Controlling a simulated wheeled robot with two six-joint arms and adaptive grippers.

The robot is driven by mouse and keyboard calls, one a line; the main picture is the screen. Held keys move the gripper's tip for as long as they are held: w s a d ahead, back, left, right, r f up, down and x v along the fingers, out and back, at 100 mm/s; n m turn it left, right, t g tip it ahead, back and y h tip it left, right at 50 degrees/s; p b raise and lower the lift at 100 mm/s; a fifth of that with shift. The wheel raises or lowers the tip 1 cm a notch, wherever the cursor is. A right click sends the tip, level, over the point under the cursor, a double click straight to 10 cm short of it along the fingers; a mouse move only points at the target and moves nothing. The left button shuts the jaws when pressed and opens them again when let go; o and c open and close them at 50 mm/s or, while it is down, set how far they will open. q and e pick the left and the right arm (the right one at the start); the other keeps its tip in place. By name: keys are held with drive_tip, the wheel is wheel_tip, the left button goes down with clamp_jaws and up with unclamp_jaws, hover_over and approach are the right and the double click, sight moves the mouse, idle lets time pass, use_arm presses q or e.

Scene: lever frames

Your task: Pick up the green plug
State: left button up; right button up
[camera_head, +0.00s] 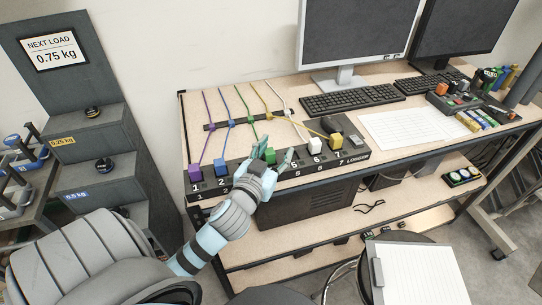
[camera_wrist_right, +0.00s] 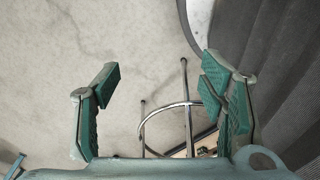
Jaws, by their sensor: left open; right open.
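The green plug (camera_head: 270,156) sits upright on the black numbered strip (camera_head: 350,154) marked LOGGER, with a green cable running back from it. My left gripper (camera_head: 277,149) is open at the plug, with a finger on each side of it in the head view. I cannot tell whether the fingers touch it. The gripper hides the slot numbers around the plug. My right gripper (camera_wrist_right: 160,80) is open and empty in the right wrist view, above the floor and away from the strip.
A purple plug (camera_head: 195,173), a blue plug (camera_head: 220,167), a white plug (camera_head: 315,146) and a yellow plug (camera_head: 336,141) stand on the same strip. Their cables run to a dark bar behind. A keyboard (camera_head: 353,97) and monitor (camera_head: 355,35) are at the back right. A stool (camera_wrist_right: 188,110) is near my right gripper.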

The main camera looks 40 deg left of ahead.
use_arm(q)
drive_tip(key=w+d+r+m+t+h, duration=0.1)
drive_tip(key=w+d+r+m+h, duration=0.1)
drive_tip(key=d+r+m+h, duration=0.6)
drive_tip(key=w+d+r+m+t+h, duration=0.25)
drive_tip(key=r+m+h, duration=0.35)
drive_tip(key=r+h, duration=0.4)
drive_tip(key=n+g+y, duration=0.4)
drive_tip(key=g+y, duration=0.6)
drive_tip(key=g, duration=0.6)
hover_over(269, 151)
drive_tip(key=s+a, duration=0.3)
wheel_tip(269, 151, down, 11)
drive_tip(key=shift+n+y, duration=0.4)
drive_tip(key=x, duration=0.4)
drive_tip(key=b+x, duration=0.1)
drive_tip(key=x, duration=0.4)
drive_tip(key=s+b+x, duration=0.1)
drive_tip(key=x, duration=0.3)
drive_tip(key=shift+f, duration=0.5)
clamp_jaws()
use_arm(e)
drive_tip(key=shift+s+f, duration=0.2)
drive_tip(key=shift+f, duration=0.3)
drive_tip(key=shift+s+f, duration=0.15)
drive_tip(key=shift+f, duration=0.3)
